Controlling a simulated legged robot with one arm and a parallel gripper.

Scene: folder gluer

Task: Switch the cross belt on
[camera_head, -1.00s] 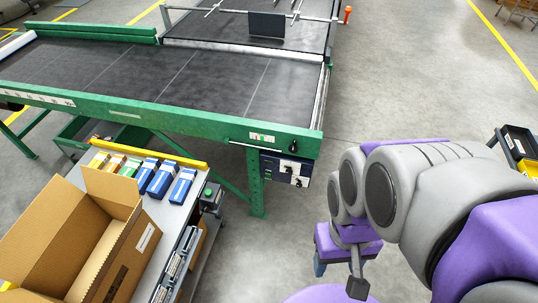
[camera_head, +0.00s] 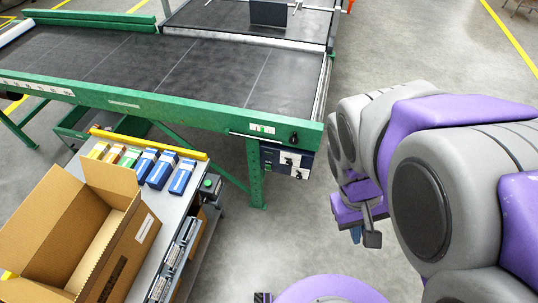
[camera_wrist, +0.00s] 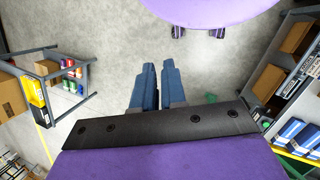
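The belt conveyor (camera_head: 150,65) has a dark belt in a green frame. A blue-grey control box (camera_head: 287,162) with white plates and dark switches hangs under the frame's near right end. A black knob (camera_head: 293,138) sits on the frame just above, right of a small label (camera_head: 262,129). The switch markings are too small to read. My gripper (camera_head: 356,235) hangs to the right of the control box, clear of it, partly hidden by my arm. In the wrist view, its two blue fingers (camera_wrist: 159,66) point over bare floor with a narrow gap and nothing between them.
A grey cart (camera_head: 190,212) stands at the lower left with an open cardboard box (camera_head: 75,235), several small cartons and a green button box (camera_head: 210,186). A green leg (camera_head: 256,172) supports the conveyor beside the control box. Floor right of the conveyor is clear.

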